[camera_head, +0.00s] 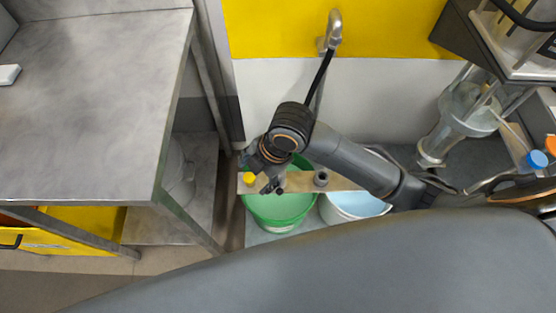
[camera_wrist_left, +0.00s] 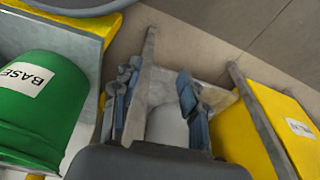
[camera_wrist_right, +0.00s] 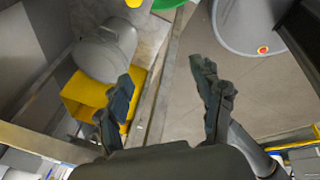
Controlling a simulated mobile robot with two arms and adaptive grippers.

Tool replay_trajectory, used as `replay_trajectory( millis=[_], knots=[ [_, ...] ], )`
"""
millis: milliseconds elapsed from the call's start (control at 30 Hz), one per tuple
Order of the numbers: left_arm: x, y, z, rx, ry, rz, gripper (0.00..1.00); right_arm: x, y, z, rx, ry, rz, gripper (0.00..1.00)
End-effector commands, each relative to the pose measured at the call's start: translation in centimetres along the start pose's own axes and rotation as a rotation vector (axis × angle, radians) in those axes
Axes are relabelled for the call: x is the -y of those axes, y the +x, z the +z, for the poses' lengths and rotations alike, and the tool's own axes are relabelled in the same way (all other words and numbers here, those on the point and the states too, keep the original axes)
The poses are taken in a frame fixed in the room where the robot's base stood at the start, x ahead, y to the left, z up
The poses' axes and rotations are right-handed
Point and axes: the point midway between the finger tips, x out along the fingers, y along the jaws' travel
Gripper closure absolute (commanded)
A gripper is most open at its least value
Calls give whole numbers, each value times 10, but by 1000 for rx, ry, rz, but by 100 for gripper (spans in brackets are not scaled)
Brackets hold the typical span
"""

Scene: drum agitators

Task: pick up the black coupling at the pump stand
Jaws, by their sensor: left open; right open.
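A small dark round piece with a hole, which looks like the black coupling (camera_head: 321,178), sits on a tan plank across two buckets in the head view. I cannot tell for sure that it is the coupling. My right gripper (camera_head: 268,182) is over the plank to the left of this piece, apart from it. In the right wrist view the right gripper (camera_wrist_right: 160,72) is open, with nothing between its fingers. In the left wrist view my left gripper (camera_wrist_left: 155,88) is open, with a pale rounded object (camera_wrist_left: 167,127) beyond its fingers. The left gripper is outside the head view.
A green bucket (camera_head: 280,212) and a white bucket with pale blue liquid (camera_head: 355,207) stand under the plank. A yellow cap (camera_head: 249,179) is at its left end. A metal table (camera_head: 90,100) fills the left. A glass vessel (camera_head: 465,108) stands at right.

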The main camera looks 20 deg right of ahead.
Motion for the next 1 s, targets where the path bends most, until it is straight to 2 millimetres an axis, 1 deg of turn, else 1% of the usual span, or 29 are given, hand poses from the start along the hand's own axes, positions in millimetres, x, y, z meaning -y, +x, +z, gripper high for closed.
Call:
replay_trajectory(
  millis=[33,67,100,167,200,300,400,533,633,767,900,1000],
  knots=[
    [-1,20,22,21,3,2,57,-9,-2,10,26,-130,-29,33],
    [-2,30,33,29,4,2,57,-12,-3,14,36,-206,-51,33],
    [-3,42,49,37,6,3,57,-16,-5,21,49,-304,-83,33],
    [-3,58,72,49,9,4,57,-20,-8,34,67,-437,-134,33],
    [-4,66,88,57,11,5,57,-23,-12,43,77,-515,-168,33],
    [-4,81,122,72,16,6,57,-29,-21,66,94,-673,-244,33],
    [-4,88,148,83,19,7,57,-34,-30,84,100,-777,-300,33],
    [-4,92,165,88,22,7,57,-36,-37,96,99,-843,-340,33],
    [-4,92,169,90,22,7,57,-34,-31,100,96,-856,-350,33],
    [-4,93,169,90,22,7,57,-27,-9,104,95,-856,-352,33],
    [-4,93,169,90,22,7,57,-20,17,110,94,-855,-350,33],
    [-4,93,169,91,22,7,57,-17,32,113,95,-856,-348,33]
  ],
)
